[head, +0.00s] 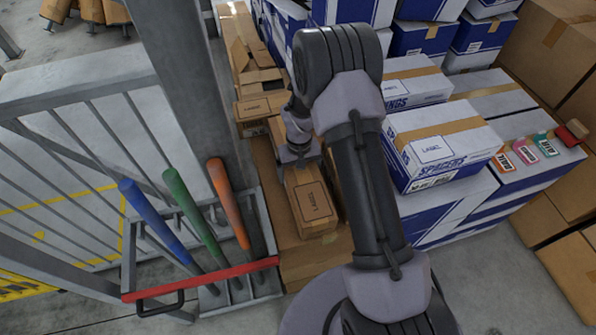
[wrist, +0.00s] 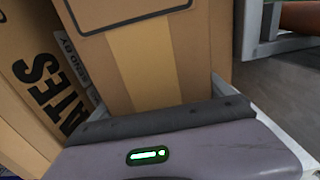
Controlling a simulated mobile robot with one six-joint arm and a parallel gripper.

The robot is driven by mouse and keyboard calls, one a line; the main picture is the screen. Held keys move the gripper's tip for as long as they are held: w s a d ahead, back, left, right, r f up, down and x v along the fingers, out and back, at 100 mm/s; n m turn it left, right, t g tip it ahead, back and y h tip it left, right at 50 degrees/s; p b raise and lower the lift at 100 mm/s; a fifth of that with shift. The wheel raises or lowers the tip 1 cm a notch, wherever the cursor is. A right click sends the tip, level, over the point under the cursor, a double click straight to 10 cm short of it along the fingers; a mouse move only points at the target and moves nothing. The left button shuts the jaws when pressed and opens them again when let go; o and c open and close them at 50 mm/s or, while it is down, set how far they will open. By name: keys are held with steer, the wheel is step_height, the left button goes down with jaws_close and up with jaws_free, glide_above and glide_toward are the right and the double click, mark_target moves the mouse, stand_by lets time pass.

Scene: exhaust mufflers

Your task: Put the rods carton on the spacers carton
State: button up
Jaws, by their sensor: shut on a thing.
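A brown carton (head: 312,203) with a dark-outlined label lies below my gripper (head: 298,157) in the head view; its small print is hard to read, but I take it for the rods carton. The spacers carton (head: 447,157), white and blue with a tape strip and printed "SPACERS", sits on white and blue cartons right of my arm. Its top looks bare. My arm stands between the two cartons.
Coloured labels (head: 527,152) lie on the carton right of the spacers carton. A rack (head: 262,262) with blue, green and orange handles stands at the left front, beside a grey post and railing. A carton printed "ATES" (wrist: 45,85) stands close left in the wrist view.

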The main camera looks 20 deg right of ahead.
steer(key=o, duration=1.8)
